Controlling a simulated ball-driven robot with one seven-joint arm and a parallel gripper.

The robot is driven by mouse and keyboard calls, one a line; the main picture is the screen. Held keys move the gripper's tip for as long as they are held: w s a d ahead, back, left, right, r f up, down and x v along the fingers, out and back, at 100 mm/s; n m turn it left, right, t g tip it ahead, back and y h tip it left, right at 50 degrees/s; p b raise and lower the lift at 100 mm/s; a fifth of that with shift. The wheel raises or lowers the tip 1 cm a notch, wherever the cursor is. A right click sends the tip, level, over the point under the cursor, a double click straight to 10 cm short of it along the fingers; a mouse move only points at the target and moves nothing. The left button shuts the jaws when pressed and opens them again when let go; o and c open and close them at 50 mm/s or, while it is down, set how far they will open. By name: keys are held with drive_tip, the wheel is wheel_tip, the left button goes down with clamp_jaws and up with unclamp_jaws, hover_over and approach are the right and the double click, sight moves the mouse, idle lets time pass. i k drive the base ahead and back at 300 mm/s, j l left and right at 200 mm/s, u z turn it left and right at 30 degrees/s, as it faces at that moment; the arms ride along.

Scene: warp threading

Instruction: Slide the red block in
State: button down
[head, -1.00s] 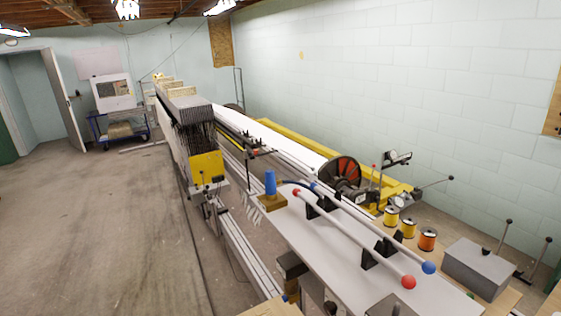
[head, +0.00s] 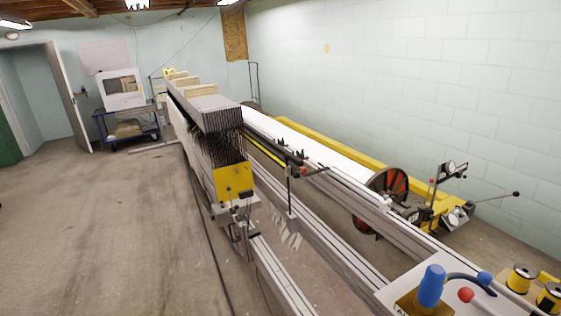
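I cannot make out a clear red block. A small red piece (head: 303,171) shows on the dark carriage beside the yellow-edged rail, too small to tell its shape. A red ball (head: 466,295) sits at the near end of a rod on the white table at the lower right, with a blue ball (head: 485,278) beside it. A blue upright cylinder (head: 431,287) stands on a wooden base left of them. My gripper is not in view.
The long machine with a yellow end plate (head: 234,181) and grey rails (head: 345,240) crosses the middle. A black and red wheel (head: 386,186) and yellow spools (head: 520,278) are at the right. Concrete floor (head: 110,230) is open at the left.

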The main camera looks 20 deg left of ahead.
sight(303, 170)
drive_tip(key=i+j, duration=0.2)
drive_tip(key=j, duration=0.15)
drive_tip(key=i+j, duration=0.2)
drive_tip(key=j, duration=0.2)
drive_tip(key=i+j, duration=0.2)
drive_tip(key=j, duration=0.15)
drive_tip(key=i+j, duration=0.2)
drive_tip(key=j, duration=0.15)
drive_tip(key=i+j, duration=0.2)
drive_tip(key=j, duration=0.15)
drive_tip(key=i+j, duration=0.25)
drive_tip(key=i+j+z, duration=0.1)
drive_tip(key=j, duration=0.3)
drive_tip(key=i+j, duration=0.35)
drive_tip(key=i+l+z, duration=0.1)
drive_tip(key=i+l, duration=0.15)
drive_tip(key=i, duration=0.3)
drive_tip(key=i+l+z, duration=0.1)
drive_tip(key=i, duration=0.45)
drive_tip(key=l, duration=0.05)
